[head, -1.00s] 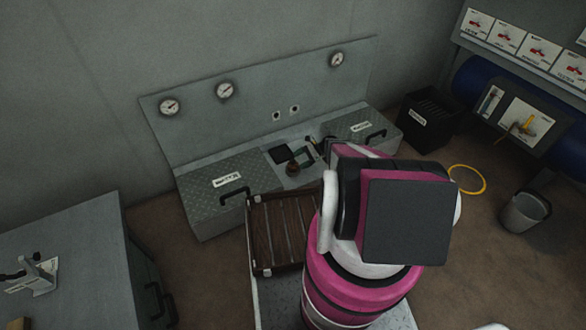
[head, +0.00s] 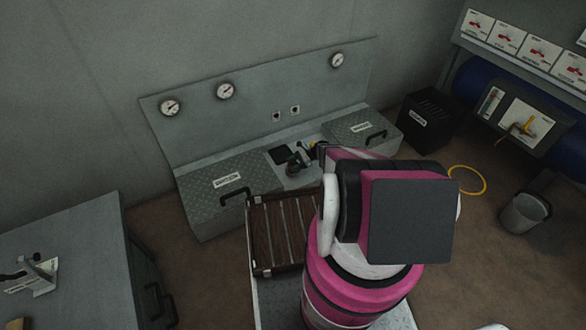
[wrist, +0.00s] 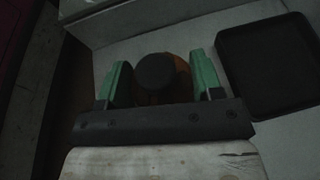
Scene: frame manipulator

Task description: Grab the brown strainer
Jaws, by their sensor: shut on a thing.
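The brown strainer (wrist: 155,73) is in the middle of the wrist view, a round brown body with a dark round top. My gripper (wrist: 161,68) has its two green fingers on either side of it and is shut on it. In the head view the strainer (head: 292,168) is a small dark shape on the grey counter between two metal lids, partly covered by my gripper (head: 299,159). I cannot tell whether it is still resting on the counter.
A flat black tray (head: 280,154) lies close beside the strainer. Lidded boxes with handles stand left (head: 228,185) and right (head: 362,128). A wall panel with gauges (head: 225,91) rises behind. A slatted brown rack (head: 279,232) sits in front.

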